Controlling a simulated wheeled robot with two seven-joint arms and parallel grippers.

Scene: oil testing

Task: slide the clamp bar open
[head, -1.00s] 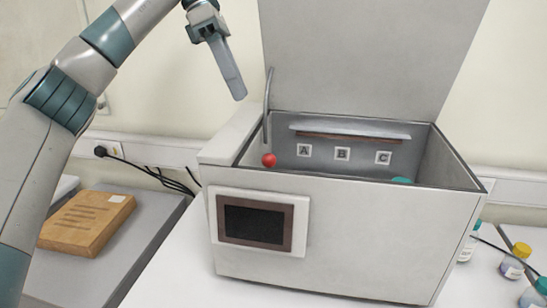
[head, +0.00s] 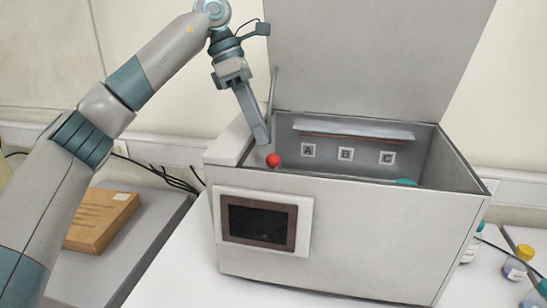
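The testing machine (head: 350,240) is a grey box with its lid (head: 370,55) raised. Inside, a horizontal bar (head: 352,131) runs along the back wall above labels A, B and C. A thin upright lever rod (head: 274,95) stands at the left end of the opening, with a red ball knob (head: 273,160) near its foot. My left gripper (head: 262,135) points down beside the rod, its fingertips just above the red knob. The fingers overlap in this view, so I cannot tell their gap. My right gripper is not in view.
A teal cap (head: 405,182) shows inside the box at the right. A dark screen (head: 259,222) is on the machine's front. Small bottles (head: 517,262) stand on the table at the right. A brown box (head: 100,220) lies on a grey surface at the left.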

